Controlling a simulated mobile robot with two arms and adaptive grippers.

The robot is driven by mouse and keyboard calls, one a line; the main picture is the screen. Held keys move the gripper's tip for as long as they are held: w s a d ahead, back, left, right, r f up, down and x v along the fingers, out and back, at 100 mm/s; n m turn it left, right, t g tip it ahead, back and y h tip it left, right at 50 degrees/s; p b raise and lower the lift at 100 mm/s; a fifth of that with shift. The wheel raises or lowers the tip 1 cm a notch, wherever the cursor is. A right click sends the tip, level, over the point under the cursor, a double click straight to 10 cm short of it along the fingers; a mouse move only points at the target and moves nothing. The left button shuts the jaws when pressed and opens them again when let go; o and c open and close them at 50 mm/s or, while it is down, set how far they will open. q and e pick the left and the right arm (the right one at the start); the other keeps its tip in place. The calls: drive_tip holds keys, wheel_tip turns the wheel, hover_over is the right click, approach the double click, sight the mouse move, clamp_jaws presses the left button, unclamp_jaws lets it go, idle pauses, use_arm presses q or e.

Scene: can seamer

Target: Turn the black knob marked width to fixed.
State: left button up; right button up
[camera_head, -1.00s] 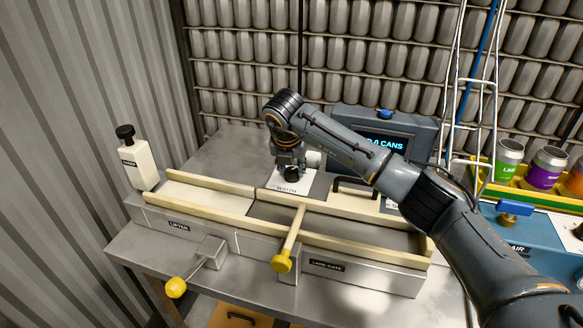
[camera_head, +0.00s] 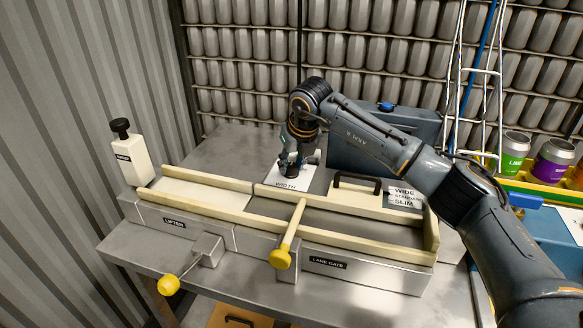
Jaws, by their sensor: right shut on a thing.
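The black width knob (camera_head: 291,171) sits on a white plate (camera_head: 286,184) marked WIDTH, behind the lane's back rail. My right gripper (camera_head: 291,166) points down over the plate and is shut on the knob, hiding most of it. The knob's setting cannot be read. A card (camera_head: 404,196) reading WIDE, STANDARD and SLIM stands right of the plate. My left gripper is not in view.
Cream rails (camera_head: 200,207) line the lane in front of the plate. Yellow-tipped levers stick out at the lane gate (camera_head: 279,259) and the lifter (camera_head: 169,285). A black-knobbed post (camera_head: 134,162) stands at left. Coloured cans (camera_head: 553,161) are at right.

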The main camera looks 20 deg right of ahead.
drive_tip(key=shift+d+n+y, duration=0.1)
drive_tip(key=shift+n+y, duration=0.4)
drive_tip(key=shift+n, duration=0.7)
drive_tip(key=shift+n+g+y, duration=0.3)
drive_tip(key=shift+n+y, duration=0.1)
drive_tip(key=shift+n, duration=0.8)
drive_tip(key=o, duration=1.1)
drive_tip(key=shift+o, duration=0.2)
drive_tip(key=shift+r, duration=0.25)
drive_tip(key=v, duration=1.1)
drive_tip(key=shift+d+r, duration=0.25)
drive_tip(key=shift+r, duration=0.05)
